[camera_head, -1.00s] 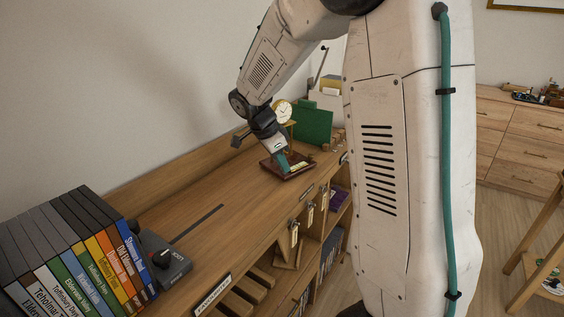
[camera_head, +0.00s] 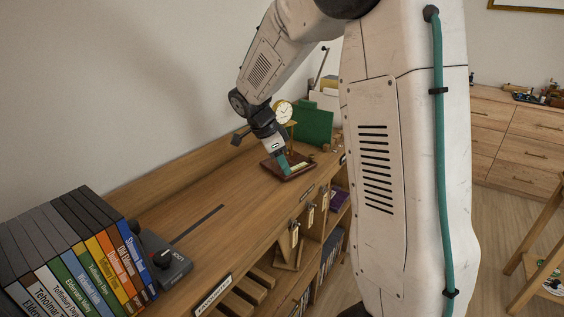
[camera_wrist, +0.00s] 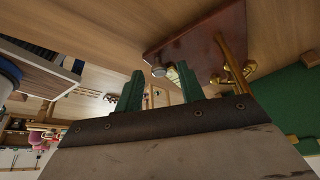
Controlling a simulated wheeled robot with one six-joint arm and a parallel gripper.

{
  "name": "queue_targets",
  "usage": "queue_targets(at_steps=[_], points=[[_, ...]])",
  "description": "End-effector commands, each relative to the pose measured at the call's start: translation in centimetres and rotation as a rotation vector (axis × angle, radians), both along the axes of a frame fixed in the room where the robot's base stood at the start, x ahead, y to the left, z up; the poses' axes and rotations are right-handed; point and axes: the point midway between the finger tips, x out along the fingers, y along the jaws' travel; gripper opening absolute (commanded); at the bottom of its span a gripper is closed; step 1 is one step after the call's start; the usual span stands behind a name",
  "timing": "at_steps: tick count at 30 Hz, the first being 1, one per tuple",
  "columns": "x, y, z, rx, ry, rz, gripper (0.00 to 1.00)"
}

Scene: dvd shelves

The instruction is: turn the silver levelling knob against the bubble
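The silver levelling knob (camera_wrist: 158,71) is a small pale disc at the edge of a dark red wooden base (camera_wrist: 205,50) in the wrist view. A pale yellow-green bubble vial (camera_wrist: 172,73) lies right beside it. The base also shows on the shelf top in the head view (camera_head: 302,171). My gripper (camera_wrist: 160,68) has its two green fingers apart, with the knob seen between their tips. Whether either finger touches the knob cannot be told. In the head view my gripper (camera_head: 284,166) points down over the base, and the knob is hidden there.
A brass-framed clock (camera_head: 283,111) stands at the base, close to my wrist. A green panel (camera_head: 313,125) stands behind. DVD cases (camera_head: 75,250) and a grey box with a black knob (camera_head: 163,262) stand near left. The wooden top (camera_head: 235,200) between is mostly clear.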

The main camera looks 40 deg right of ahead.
Motion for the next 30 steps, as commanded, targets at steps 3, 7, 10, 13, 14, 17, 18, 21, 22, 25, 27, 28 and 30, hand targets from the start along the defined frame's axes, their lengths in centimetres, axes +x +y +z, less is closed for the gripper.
queue_targets(at_steps=[3,7,10,13,14,17,18,21,22,25,27,28,30], points=[[0.0,0.0,0.0,0.000,0.000,0.000,0.39],[0.1,0.2,0.5,0.000,-0.001,0.000,0.39],[0.3,0.6,1.8,-0.001,-0.003,0.002,0.39],[0.5,1.3,3.4,-0.001,-0.003,0.002,0.39],[0.6,1.5,3.9,-0.001,-0.003,0.002,0.39],[0.8,2.1,5.4,0.000,-0.003,0.001,0.39],[0.9,2.3,5.9,-0.001,-0.003,0.001,0.39],[1.0,2.7,6.7,0.000,-0.001,0.002,0.39],[1.0,2.7,6.9,0.000,-0.001,0.001,0.39],[1.0,2.8,7.2,-0.001,0.001,0.001,0.39],[1.0,2.8,7.2,0.000,0.000,0.001,0.39],[1.0,2.8,7.2,0.000,0.001,0.001,0.39],[1.0,2.8,7.2,0.000,0.000,0.000,0.39]])
